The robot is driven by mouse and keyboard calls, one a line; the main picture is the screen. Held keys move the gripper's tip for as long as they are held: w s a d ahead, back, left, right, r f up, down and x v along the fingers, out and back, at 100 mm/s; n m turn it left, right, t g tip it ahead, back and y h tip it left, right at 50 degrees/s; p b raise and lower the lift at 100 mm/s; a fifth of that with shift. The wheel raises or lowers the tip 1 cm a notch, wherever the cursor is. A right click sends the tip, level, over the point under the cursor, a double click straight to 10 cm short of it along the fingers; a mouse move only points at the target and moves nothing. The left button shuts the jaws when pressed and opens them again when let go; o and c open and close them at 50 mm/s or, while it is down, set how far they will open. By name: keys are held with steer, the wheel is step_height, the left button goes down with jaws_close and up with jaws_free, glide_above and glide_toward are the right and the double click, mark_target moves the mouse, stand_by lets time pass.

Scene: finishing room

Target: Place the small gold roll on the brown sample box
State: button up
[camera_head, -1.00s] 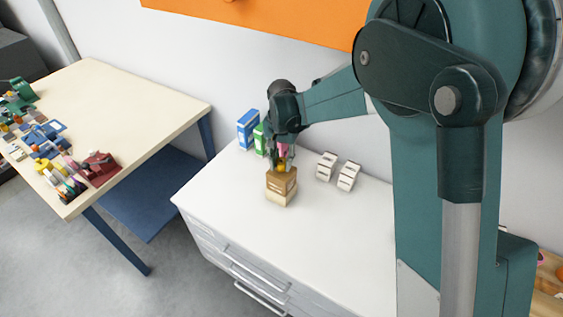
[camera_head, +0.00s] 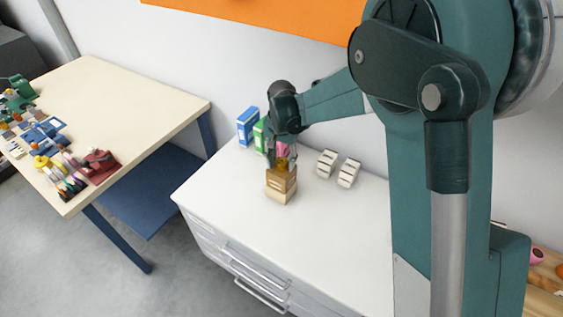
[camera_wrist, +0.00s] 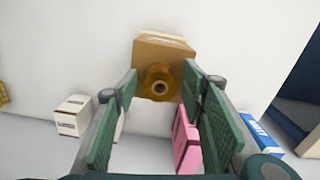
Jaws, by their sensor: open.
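The small gold roll (camera_wrist: 158,83) lies between the fingertips of my gripper (camera_wrist: 160,85) in the wrist view, against the brown sample box (camera_wrist: 165,51). In the head view the gold roll (camera_head: 281,163) sits at the top of the brown box (camera_head: 281,185), which stands on the white cabinet. My gripper (camera_head: 279,158) is just above the box, fingers pointing down. The fingers are open, with a gap on each side of the roll. The exact contact between roll and box is hard to make out.
A pink box (camera_wrist: 186,141), blue box (camera_head: 247,126) and green box (camera_head: 259,133) stand behind the brown box. Two white boxes (camera_head: 338,168) stand to its right. The white cabinet top (camera_head: 330,225) is clear in front. A cream table (camera_head: 125,105) with several items is at left.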

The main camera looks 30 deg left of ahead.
mark_target(281, 161)
steer(key=shift+r, duration=0.1)
steer(key=shift+r, duration=2.05)
